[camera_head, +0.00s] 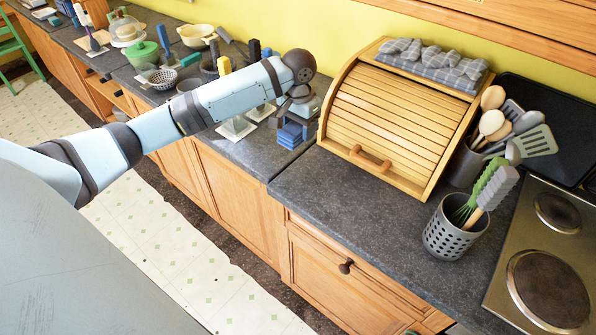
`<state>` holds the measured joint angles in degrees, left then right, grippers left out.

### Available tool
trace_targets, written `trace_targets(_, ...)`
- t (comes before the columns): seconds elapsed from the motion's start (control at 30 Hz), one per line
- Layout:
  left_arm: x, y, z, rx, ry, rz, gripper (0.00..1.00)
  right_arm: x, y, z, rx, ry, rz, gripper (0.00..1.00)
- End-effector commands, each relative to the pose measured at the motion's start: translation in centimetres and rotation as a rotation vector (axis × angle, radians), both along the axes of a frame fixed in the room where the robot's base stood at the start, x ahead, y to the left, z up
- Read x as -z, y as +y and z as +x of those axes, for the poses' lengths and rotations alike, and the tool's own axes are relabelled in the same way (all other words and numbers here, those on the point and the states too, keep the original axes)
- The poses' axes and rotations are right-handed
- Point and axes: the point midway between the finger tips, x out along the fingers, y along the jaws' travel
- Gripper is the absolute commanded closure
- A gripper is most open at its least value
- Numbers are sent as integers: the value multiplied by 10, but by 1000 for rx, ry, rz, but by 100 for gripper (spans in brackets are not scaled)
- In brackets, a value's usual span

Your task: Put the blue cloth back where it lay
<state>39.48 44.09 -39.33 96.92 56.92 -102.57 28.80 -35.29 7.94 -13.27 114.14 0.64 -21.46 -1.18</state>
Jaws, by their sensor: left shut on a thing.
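The blue cloth (289,136) is a small folded bundle at the counter, just left of the wooden bread box. My left arm reaches in from the left, and my left gripper (298,118) points down at the cloth and is shut on it. The wrist and fingers hide part of the cloth. I cannot tell whether its underside touches the counter. My right gripper is not in view.
The bread box (385,118) has a grey checked cloth (432,63) on top. A perforated utensil holder (452,232) and a hob (540,262) stand to the right. Several dishes and tools crowd the counter behind my arm. The front counter (340,192) is clear.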

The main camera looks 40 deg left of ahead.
Motion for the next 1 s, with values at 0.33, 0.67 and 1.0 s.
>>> trace_targets(0.33,89,0,-1,0,2,0,61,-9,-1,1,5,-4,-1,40)
trace_targets(0.67,121,0,-1,0,1,0,61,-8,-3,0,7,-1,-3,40)
trace_targets(1.0,156,0,0,1,-2,1,61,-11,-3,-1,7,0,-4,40)
